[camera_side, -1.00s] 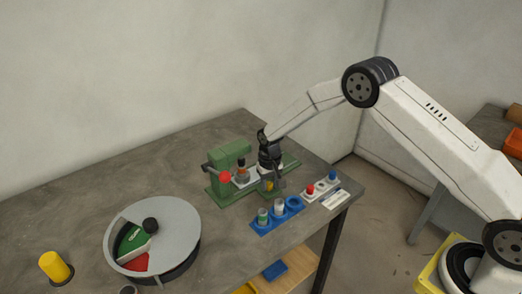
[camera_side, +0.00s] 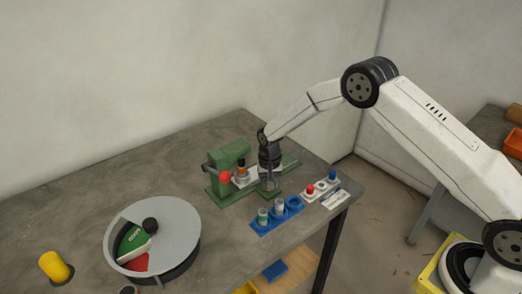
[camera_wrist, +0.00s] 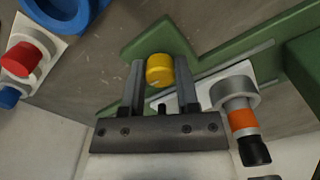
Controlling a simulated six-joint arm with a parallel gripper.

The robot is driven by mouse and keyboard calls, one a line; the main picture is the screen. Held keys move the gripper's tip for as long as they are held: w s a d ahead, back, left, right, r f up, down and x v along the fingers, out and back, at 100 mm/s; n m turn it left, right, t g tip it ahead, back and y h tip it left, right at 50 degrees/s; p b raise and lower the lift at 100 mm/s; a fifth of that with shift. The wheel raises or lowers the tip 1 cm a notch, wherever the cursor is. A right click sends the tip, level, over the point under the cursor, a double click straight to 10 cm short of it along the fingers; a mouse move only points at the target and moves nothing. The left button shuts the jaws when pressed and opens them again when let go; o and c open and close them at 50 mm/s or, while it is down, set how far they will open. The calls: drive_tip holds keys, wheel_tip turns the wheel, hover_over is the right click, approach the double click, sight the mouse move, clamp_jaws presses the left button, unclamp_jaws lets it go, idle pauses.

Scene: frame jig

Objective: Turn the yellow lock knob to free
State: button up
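The yellow lock knob (camera_wrist: 160,70) is a short yellow cylinder on the green jig (camera_wrist: 150,40). In the wrist view it sits between the two fingertips of my gripper (camera_wrist: 160,76), which are drawn in close on either side of it. It nearly fills the gap, so the fingers look shut on it. In the side view my gripper (camera_side: 268,182) points down at the green jig (camera_side: 225,190), and its fingers hide the knob. No mark showing the knob's turn is visible.
Beside my gripper stands an orange-banded cylinder with a black tip (camera_wrist: 242,120). The jig's red ball handle (camera_side: 225,177) is to the left. A blue holder (camera_side: 262,226) and a white button block (camera_side: 318,190) stand in front. A round grey dial (camera_side: 185,215) is further left.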

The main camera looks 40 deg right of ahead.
drive_tip(key=o, duration=0.4)
drive_tip(key=shift+c, duration=0.2)
drive_tip(key=shift+r, duration=0.15)
drive_tip(key=shift+r, duration=3.8)
drive_tip(key=shift+s+r, duration=0.45)
drive_tip(key=s+d+r+n+t, duration=0.1)
drive_tip(key=s+r+n, duration=0.2)
drive_tip(key=s, duration=0.9)
drive_tip(key=s+r+n+t, duration=0.1)
drive_tip(key=s+r+n, duration=0.2)
drive_tip(key=s, duration=1)
wheel_tip(320, 180, up, 2)
drive_tip(key=shift+s+d+t, duration=0.2)
drive_tip(key=shift+d+t, duration=0.1)
drive_tip(key=shift+d, duration=0.1)
